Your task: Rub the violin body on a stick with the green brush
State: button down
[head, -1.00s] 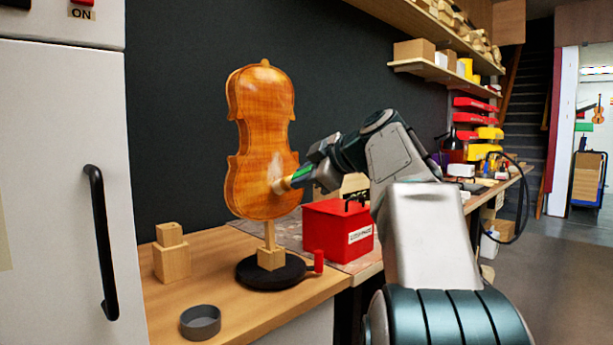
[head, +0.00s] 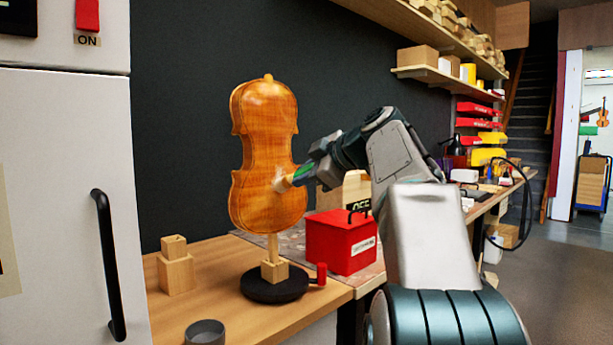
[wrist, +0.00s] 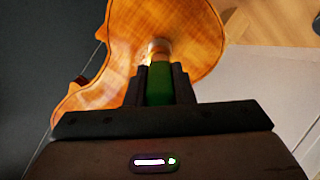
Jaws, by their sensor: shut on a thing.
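The violin body (head: 262,150) is orange-brown wood and stands upright on a short wooden stick (head: 273,247) in a round black base (head: 274,285). My gripper (head: 312,172) is at its lower right side, shut on the green brush (head: 301,174). The brush points left, and its pale tip meets the lower part of the violin's face in the head view. In the wrist view the green handle (wrist: 159,85) sits between my fingers, with the violin (wrist: 120,60) right behind it. The bristle end is partly hidden there.
A red box (head: 340,243) with a black handle stands right of the base on the bench (head: 225,300). Wooden blocks (head: 176,270) and a grey round dish (head: 205,332) are to the left. A white cabinet (head: 60,200) borders the left side.

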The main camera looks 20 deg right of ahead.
jog(key=shift+w+r+p, duration=0.15)
jog(key=shift+r+p, duration=1.8)
jog(key=shift+r, duration=0.8)
notch_tip(320, 180, down, 9)
jog(key=b, duration=1)
jog(key=shift+a+r+p, duration=0.15)
jog(key=shift+r+p, duration=1.95)
jog(key=shift+r, duration=0.2)
jog(key=shift+a+r+p, duration=0.1)
jog(key=shift+r+p, duration=1.95)
jog(key=shift+r, duration=0.2)
notch_tip(320, 180, down, 9)
jog(key=b, duration=0.9)
jog(key=shift+s, duration=0.35)
jog(key=shift+d+f, duration=0.1)
jog(key=shift+s+d+r, duration=0.1)
jog(key=shift+s+d, duration=0.25)
jog(key=shift+s, duration=0.6)
jog(key=shift+s+d+r, duration=0.1)
jog(key=shift+s+d, duration=0.2)
jog(key=shift+s, duration=0.6)
jog(key=shift+s+d, duration=0.35)
jog(key=shift+s, duration=0.6)
